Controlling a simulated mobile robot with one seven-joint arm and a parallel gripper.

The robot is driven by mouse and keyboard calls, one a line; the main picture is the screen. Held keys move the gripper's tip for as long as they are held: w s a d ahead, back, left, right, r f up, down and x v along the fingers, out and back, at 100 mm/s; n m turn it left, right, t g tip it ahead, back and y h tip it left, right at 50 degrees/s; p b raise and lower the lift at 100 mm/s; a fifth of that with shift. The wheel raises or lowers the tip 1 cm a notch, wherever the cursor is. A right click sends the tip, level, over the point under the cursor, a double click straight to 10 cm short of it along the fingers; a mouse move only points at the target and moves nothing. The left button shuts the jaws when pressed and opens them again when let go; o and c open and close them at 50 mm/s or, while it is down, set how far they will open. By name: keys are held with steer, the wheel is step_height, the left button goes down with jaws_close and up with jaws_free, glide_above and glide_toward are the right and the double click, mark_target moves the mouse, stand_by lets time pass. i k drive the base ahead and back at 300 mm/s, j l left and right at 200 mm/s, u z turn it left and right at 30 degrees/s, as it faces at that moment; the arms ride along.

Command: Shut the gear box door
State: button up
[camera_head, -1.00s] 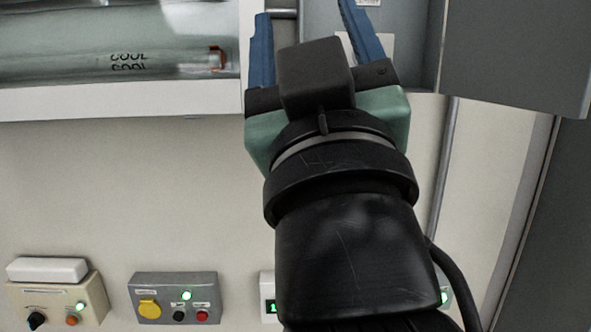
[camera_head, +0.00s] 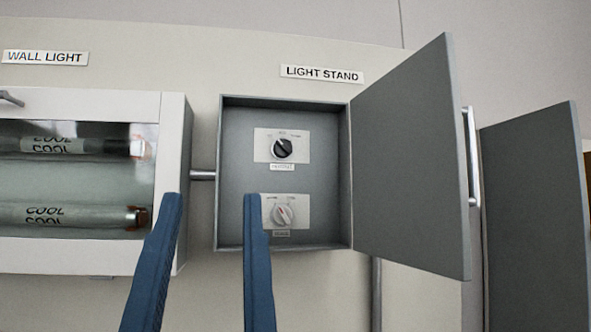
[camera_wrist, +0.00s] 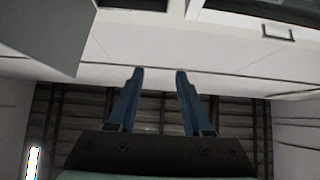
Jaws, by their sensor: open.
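The gear box (camera_head: 285,244) is a grey wall box under a "LIGHT STAND" label. Two knobs show inside it. Its door (camera_head: 410,165) stands open, swung out to the right, with a bar handle (camera_head: 471,155) on its far side. My gripper (camera_head: 211,197) is open and empty, its two blue fingers pointing up. In the head view its right fingertip overlaps the box's lower left interior, and the door is well to its right. In the wrist view my gripper (camera_wrist: 160,72) has nothing between its fingers, and a grey panel, apparently the door (camera_wrist: 40,30), shows at upper left.
A white glass-fronted wall cabinet (camera_head: 172,140) with tubes is left of the gear box, joined to it by a short pipe (camera_head: 203,175). Another tall grey panel (camera_head: 535,210) stands right of the door. The space in front of the box is clear apart from my fingers.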

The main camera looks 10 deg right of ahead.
mark_target(411, 201)
steer(key=l+u, duration=0.15)
steer(key=l, duration=0.45)
steer(key=k+l+u, duration=0.15)
steer(key=l, duration=0.5)
steer(key=l+u, duration=0.2)
steer(key=l, duration=0.4)
steer(key=k+l+u, duration=0.1)
steer(key=l+u, duration=0.15)
steer(key=k+l+u, duration=0.2)
steer(key=l, duration=0.25)
steer(key=l+u, duration=0.25)
steer(key=k+l, duration=0.05)
steer(key=l, duration=0.05)
